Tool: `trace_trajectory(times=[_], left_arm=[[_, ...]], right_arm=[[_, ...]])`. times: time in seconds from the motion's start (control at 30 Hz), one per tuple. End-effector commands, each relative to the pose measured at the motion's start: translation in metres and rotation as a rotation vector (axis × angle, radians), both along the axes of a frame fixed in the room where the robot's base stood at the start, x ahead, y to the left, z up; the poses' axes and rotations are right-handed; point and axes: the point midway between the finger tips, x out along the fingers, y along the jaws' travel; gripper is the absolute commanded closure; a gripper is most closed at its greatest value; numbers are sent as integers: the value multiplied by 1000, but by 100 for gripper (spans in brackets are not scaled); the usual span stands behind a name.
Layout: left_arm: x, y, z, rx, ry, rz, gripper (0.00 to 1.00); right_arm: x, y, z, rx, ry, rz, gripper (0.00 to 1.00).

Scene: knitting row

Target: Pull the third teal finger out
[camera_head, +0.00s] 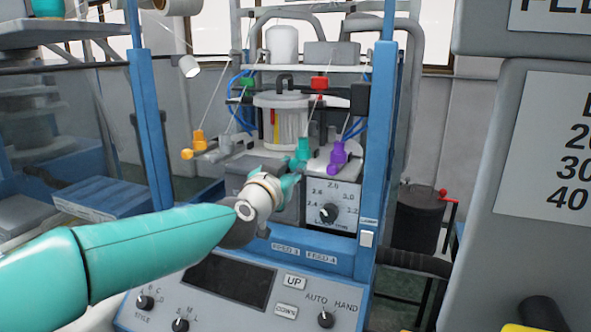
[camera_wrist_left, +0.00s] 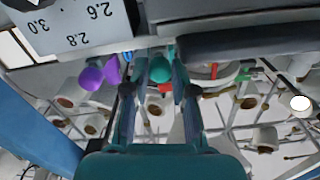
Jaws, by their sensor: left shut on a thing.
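The teal finger (camera_head: 302,149) is third in a row of coloured yarn fingers on the knitting machine, between a grey one (camera_head: 226,145) and a purple one (camera_head: 338,156). My left gripper (camera_head: 292,172) reaches it from the lower left, and the gripper partly covers its lower part. In the left wrist view the teal finger (camera_wrist_left: 160,70) sits between the two fingertips (camera_wrist_left: 155,76), which are shut on it. My right gripper is in neither view.
An orange finger (camera_head: 197,143) stands at the row's left end. A dial panel (camera_head: 331,205) is just right of my gripper, beside a blue upright (camera_head: 377,130). A control panel (camera_head: 240,285) with knobs lies below. A large grey cabinet (camera_head: 495,180) fills the right.

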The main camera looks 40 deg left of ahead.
Motion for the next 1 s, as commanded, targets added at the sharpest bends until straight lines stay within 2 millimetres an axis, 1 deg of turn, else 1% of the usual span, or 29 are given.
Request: trace_trajectory(times=[0.2, 0.27, 0.4, 0.5, 0.73, 0.77, 0.8, 0.87, 0.9, 1.0], left_arm=[[-2, -1, 0, 0, 2, -3, 100], [-7, -3, 1, 0, 2, -3, 100], [-25, -7, 2, 1, 2, -4, 100], [-31, -9, 0, 1, 2, -4, 100], [-31, -9, -2, 0, 4, -4, 100], [-31, -9, -2, 0, 5, -5, 73], [-31, -9, -2, 0, 5, -5, 67], [-31, -9, -2, 0, 5, -4, 57], [-31, -9, -2, 0, 4, -4, 50], [-31, -9, -1, -1, 3, -4, 49]], right_arm=[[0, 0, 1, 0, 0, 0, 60], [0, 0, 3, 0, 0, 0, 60], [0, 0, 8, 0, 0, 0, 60], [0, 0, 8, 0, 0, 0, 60], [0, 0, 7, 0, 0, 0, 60], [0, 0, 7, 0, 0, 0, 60], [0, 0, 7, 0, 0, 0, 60], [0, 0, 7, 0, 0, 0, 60], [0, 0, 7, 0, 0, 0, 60], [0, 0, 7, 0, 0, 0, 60]])
